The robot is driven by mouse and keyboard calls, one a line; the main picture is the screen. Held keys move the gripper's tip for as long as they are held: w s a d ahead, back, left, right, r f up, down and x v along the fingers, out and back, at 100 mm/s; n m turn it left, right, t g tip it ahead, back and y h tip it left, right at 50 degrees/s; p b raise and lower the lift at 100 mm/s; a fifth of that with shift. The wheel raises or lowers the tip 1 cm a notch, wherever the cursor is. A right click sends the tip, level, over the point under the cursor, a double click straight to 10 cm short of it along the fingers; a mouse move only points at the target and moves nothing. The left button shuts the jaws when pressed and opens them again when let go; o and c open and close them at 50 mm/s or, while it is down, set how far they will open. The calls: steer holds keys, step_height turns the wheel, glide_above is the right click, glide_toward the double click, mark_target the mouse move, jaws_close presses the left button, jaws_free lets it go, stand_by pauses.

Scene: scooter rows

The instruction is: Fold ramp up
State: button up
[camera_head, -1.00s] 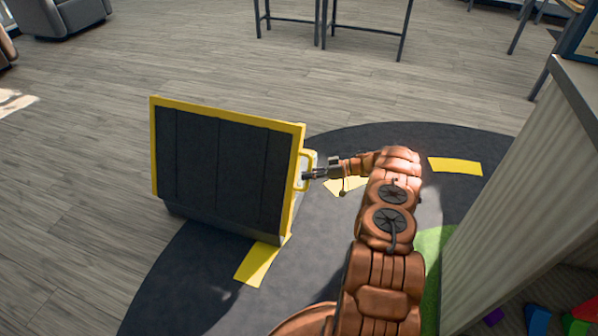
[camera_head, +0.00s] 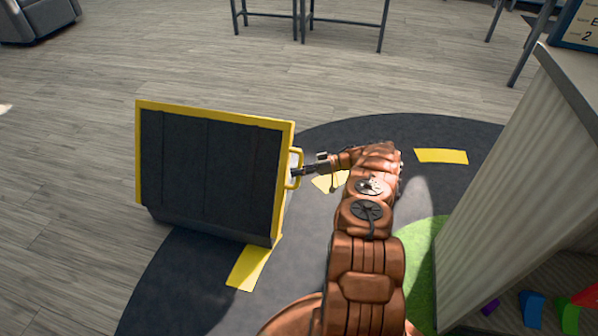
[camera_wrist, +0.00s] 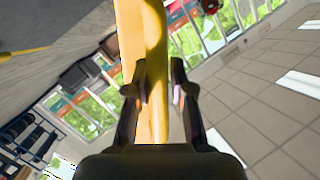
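The ramp (camera_head: 208,172) is a dark panel with a yellow frame, standing steeply tilted on its lower edge in the head view. A yellow handle (camera_head: 299,153) sticks out from its right edge. My gripper (camera_head: 303,171) is at this handle, reaching in from the right. In the wrist view a yellow bar (camera_wrist: 140,35) runs down between the two dark fingers of my gripper (camera_wrist: 160,78), which are partly closed around it. The ramp's far side is hidden in the head view.
A dark round mat (camera_head: 210,290) with yellow dashes lies under the ramp. A pale ribbed counter (camera_head: 520,170) stands close on the right, with coloured blocks (camera_head: 531,303) at its foot. Metal-legged tables (camera_head: 300,20) stand at the back. Wooden floor on the left is clear.

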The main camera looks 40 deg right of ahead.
mark_target(299, 151)
steer(key=o, duration=0.3)
steer(key=shift+o, duration=0.4)
steer(key=shift+d, duration=0.1)
steer(key=shift+s, duration=0.1)
steer(key=shift+r, duration=0.15)
step_height(299, 151, up, 9)
steer(key=shift+d+r, duration=0.1)
steer(key=shift+r, duration=0.3)
